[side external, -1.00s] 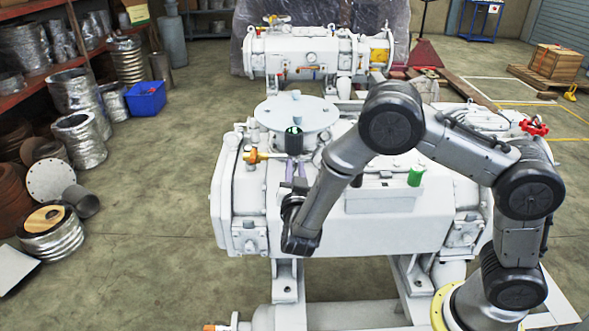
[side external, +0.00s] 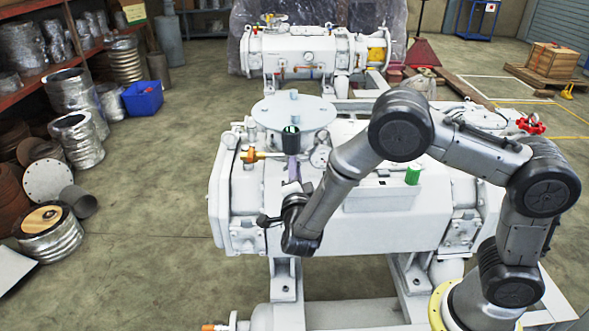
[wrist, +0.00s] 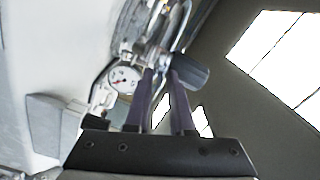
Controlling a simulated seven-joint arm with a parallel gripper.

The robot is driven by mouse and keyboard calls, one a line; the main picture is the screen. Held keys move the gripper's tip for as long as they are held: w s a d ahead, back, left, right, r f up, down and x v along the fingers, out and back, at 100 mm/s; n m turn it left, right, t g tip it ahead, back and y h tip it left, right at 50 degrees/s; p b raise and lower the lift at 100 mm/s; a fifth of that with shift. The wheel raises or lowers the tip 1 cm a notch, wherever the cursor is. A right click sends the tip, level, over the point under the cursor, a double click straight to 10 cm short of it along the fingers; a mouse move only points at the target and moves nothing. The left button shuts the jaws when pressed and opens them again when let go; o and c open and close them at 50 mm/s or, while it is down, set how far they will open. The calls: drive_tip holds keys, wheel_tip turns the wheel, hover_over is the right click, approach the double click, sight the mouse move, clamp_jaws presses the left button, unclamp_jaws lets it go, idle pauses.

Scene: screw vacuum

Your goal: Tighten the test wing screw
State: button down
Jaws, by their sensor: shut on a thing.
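My gripper (side external: 291,160) points up at the upper left of the white vacuum machine (side external: 340,225), just below its round top flange (side external: 297,112). Its two purple fingers (wrist: 164,72) show side by side in the wrist view, with their tips close together at the metal fittings. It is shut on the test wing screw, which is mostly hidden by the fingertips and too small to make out. A dark cylinder with a green-lit top (side external: 291,139) stands right at the fingertips; a dark grey cylinder (wrist: 192,73) also shows beside them in the wrist view.
A green cap (side external: 412,175) stands on the machine to the right. Open floor (side external: 130,240) lies left of the machine.

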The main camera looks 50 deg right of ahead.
drive_tip(key=shift+f+m, duration=0.2)
drive_tip(key=shift+m, duration=2.3)
drive_tip(key=shift+f+m, duration=0.15)
drive_tip(key=shift+m, duration=2.35)
drive_tip(key=c, duration=1)
unclamp_jaws()
drive_tip(key=v, duration=1.3)
drive_tip(key=shift+s+a, duration=0.25)
drive_tip(key=shift+a, duration=0.05)
drive_tip(key=shift+o, duration=0.3)
drive_tip(key=shift+r, duration=0.1)
